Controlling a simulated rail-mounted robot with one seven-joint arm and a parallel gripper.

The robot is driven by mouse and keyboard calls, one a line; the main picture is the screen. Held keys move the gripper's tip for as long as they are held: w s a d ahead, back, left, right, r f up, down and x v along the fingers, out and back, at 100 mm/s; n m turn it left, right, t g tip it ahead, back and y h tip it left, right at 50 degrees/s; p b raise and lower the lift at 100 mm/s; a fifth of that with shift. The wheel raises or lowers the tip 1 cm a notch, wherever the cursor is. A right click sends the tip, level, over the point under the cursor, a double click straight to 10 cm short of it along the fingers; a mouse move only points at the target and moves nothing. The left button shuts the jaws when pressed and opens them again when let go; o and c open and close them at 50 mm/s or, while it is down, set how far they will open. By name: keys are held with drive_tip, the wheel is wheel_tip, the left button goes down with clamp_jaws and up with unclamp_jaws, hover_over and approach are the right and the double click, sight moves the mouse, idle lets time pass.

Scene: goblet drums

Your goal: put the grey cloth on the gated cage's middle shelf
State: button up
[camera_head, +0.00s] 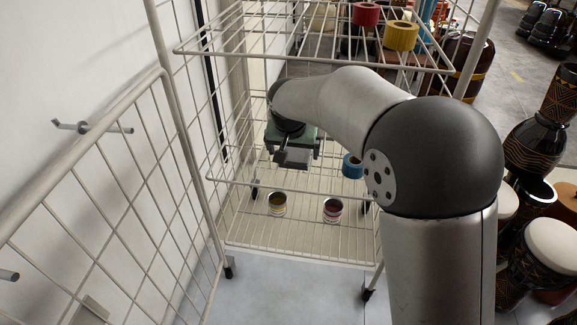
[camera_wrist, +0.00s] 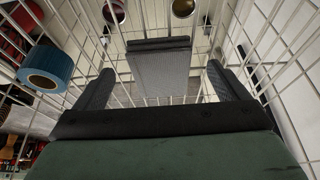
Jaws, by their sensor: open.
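The gated cage (camera_head: 240,188) is white wire with several shelves. Its gate (camera_head: 95,190) is swung open at left. My gripper (camera_head: 293,155) is inside, between the upper and middle shelves. In the wrist view my gripper (camera_wrist: 160,88) is open, with a dark finger at each side. A flat grey piece with a dark edge, which looks like the grey cloth (camera_wrist: 160,72), shows between the fingers with gaps on both sides. It appears at middle-shelf level, but contact with the wires is unclear. In the head view my gripper and arm hide most of that spot.
A blue roll (camera_head: 352,166) stands on the middle shelf, right of my gripper; it also shows in the wrist view (camera_wrist: 47,67). Red (camera_head: 365,14) and yellow (camera_head: 401,36) rolls sit on the upper shelf. Two cans (camera_head: 277,204) (camera_head: 332,210) stand on the bottom shelf. Drums crowd the right.

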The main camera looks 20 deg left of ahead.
drive_tip(key=s+d, duration=0.1)
drive_tip(key=s, duration=0.7)
drive_tip(key=shift+s+d+p, duration=0.2)
drive_tip(key=shift+d+p, duration=0.1)
drive_tip(key=shift+p, duration=0.1)
drive_tip(key=s+d+m+g+h, duration=0.1)
drive_tip(key=s+d, duration=0.2)
drive_tip(key=d, duration=0.9)
drive_tip(key=s+d+g, duration=0.2)
drive_tip(key=s+d, duration=0.1)
drive_tip(key=d, duration=0.9)
drive_tip(key=s+d+f+g, duration=0.2)
drive_tip(key=s+d+f, duration=0.1)
drive_tip(key=s+d, duration=0.6)
drive_tip(key=s, duration=0.4)
drive_tip(key=shift+s+d+m, duration=0.15)
drive_tip(key=shift+d+m, duration=0.25)
